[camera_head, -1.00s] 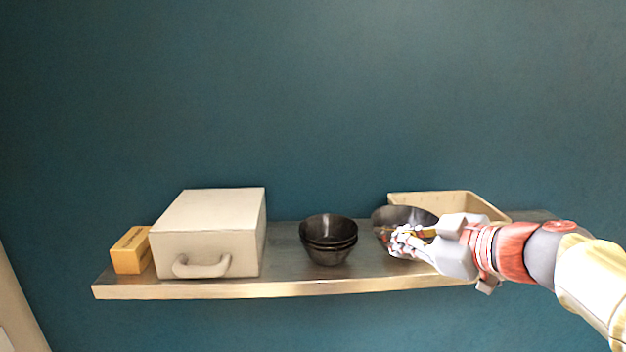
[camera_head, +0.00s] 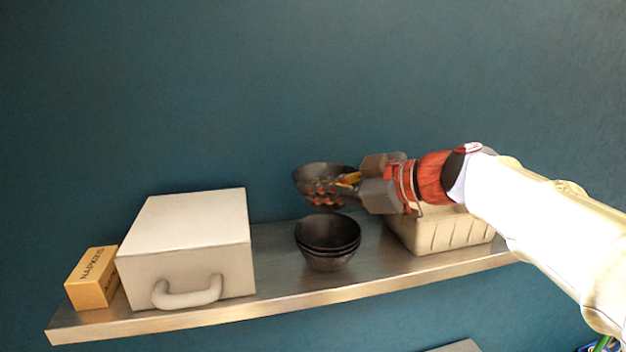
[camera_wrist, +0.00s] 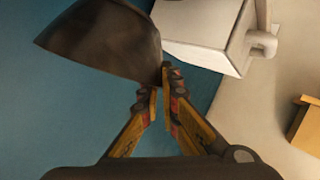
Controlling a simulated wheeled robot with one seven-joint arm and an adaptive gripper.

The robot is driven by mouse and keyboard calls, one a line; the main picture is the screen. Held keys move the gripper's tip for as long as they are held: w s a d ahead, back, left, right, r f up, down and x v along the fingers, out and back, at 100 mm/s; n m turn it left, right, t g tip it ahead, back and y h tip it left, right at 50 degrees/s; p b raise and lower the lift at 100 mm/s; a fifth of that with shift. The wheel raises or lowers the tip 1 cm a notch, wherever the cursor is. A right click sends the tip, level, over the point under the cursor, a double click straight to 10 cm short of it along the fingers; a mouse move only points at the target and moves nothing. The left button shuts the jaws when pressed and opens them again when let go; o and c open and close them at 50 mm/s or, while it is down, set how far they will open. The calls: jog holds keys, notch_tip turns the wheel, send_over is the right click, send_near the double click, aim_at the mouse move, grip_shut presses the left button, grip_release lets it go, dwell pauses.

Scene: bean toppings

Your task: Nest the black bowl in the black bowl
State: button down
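A black bowl (camera_head: 312,174) is held in the air above the shelf, roughly upright, in the head view. My gripper (camera_head: 345,181) is shut on its right side. In the wrist view the held bowl (camera_wrist: 105,38) fills the upper left, and my gripper's fingertips (camera_wrist: 164,76) pinch its rim. A stack of nested black bowls (camera_head: 328,241) stands on the shelf, below the held bowl and apart from it. The stack is not visible in the wrist view.
The metal shelf (camera_head: 285,284) carries a pale box with a handle (camera_head: 190,250) and an orange napkin box (camera_head: 95,278) at left. A beige basket (camera_head: 455,232) stands right of the stack, under my arm. The wall is close behind.

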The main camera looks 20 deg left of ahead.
notch_tip(320, 180, down, 4)
jog(key=b, duration=0.4)
jog(key=shift+f+b, duration=0.1)
jog(key=shift+b, duration=0.25)
jog(key=shift+d+f+b, duration=0.15)
jog(key=shift+f+b, duration=0.25)
jog(key=shift+f, duration=2.55)
jog(key=shift+f, duration=0.25)
jog(key=c, duration=2.3)
grip_release()
jog(key=shift+s, duration=0.1)
jog(key=o, duration=0.3)
jog(key=shift+o, duration=0.2)
